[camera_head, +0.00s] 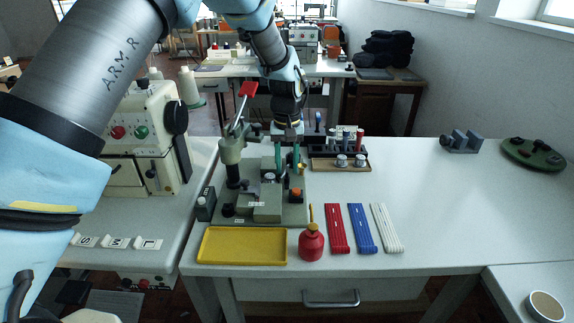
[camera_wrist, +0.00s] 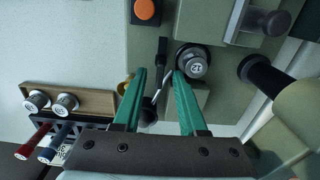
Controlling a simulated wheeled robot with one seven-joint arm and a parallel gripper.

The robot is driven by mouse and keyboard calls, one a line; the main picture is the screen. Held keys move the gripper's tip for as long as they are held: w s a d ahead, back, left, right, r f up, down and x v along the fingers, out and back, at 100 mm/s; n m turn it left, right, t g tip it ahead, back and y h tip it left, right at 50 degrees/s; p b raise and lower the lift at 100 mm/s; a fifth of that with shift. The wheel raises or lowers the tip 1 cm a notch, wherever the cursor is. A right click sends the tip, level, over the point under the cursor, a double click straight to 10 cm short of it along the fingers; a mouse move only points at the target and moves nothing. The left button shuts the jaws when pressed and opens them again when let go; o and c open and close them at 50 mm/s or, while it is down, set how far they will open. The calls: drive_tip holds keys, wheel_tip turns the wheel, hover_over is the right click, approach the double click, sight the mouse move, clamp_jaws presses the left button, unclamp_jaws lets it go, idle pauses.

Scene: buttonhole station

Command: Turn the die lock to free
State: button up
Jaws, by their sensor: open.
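The grey-green buttonhole press (camera_head: 265,205) stands on the white table with a red-handled lever (camera_head: 248,90) raised at its back left. My gripper (camera_head: 287,170) points down over its right part. In the wrist view my gripper (camera_wrist: 159,74) has two green fingers spread apart with nothing clamped between them. A thin lever with a black ball knob (camera_wrist: 149,111) lies between the fingers, below their tips in the picture; it may be the die lock, but no readable label confirms this. A round metal die marked 12 (camera_wrist: 193,64) sits just beyond the right fingertip.
An orange button (camera_wrist: 145,10) is on the press. A wooden holder (camera_head: 322,165) with two spare dies and a dark rack of coloured-handled tools stand close at the right. A yellow tray (camera_head: 242,246), red oil can (camera_head: 311,243) and coloured strips lie in front. The table's right side is mostly clear.

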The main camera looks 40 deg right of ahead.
sight(287, 169)
wheel_tip(287, 169, up, 11)
drive_tip(key=b, duration=0.2)
drive_tip(key=shift+f, duration=0.15)
idle(0.5)
